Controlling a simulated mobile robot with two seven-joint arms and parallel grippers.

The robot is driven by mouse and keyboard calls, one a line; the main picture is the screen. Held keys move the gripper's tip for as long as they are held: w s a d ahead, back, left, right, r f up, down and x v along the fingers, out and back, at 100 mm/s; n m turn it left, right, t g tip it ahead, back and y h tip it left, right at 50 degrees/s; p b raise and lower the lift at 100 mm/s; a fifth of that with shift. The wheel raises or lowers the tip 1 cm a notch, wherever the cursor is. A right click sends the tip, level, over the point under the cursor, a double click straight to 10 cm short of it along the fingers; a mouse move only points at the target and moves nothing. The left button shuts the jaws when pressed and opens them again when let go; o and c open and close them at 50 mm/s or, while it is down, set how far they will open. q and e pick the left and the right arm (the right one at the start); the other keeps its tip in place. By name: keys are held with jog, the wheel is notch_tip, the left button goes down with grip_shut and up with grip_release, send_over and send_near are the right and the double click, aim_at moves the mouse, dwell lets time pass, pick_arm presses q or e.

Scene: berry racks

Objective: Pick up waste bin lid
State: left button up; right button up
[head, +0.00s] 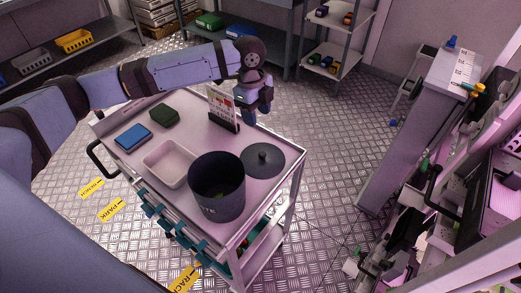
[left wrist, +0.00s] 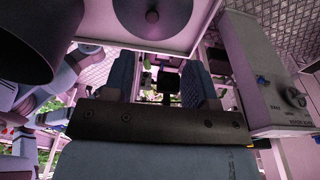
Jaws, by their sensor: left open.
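The round dark grey waste bin lid (head: 278,160) lies flat on the cart top, with a small knob at its centre. The lid also shows at the top of the left wrist view (left wrist: 178,14). My right gripper is not in view.
The cart (head: 200,125) also carries a pale tray (head: 166,178), a blue box (head: 133,137), a green box (head: 165,115) and an upright card holder (head: 222,110) close to my left gripper. Shelves stand at the back, and a grey post (head: 412,140) is at the right.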

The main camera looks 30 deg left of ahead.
pick_arm(q)
send_over(262, 154)
jog(key=w+a, duration=0.1)
notch_tip(262, 154, down, 8)
jog(key=shift+w+a+r, duration=0.1)
jog(key=shift+a, duration=0.05)
jog(key=shift+s+d+f+b, duration=0.15)
jog(key=shift+d+f, duration=0.05)
jog(key=shift+f, duration=0.7)
jog(key=shift+s+d+f+b, duration=0.1)
jog(key=shift+s+d+f, duration=0.1)
jog(key=shift+f, duration=0.65)
jog(key=shift+s+d+f+b, duration=0.15)
jog(key=shift+d+f, duration=0.05)
jog(key=shift+f, duration=0.7)
grip_shut()
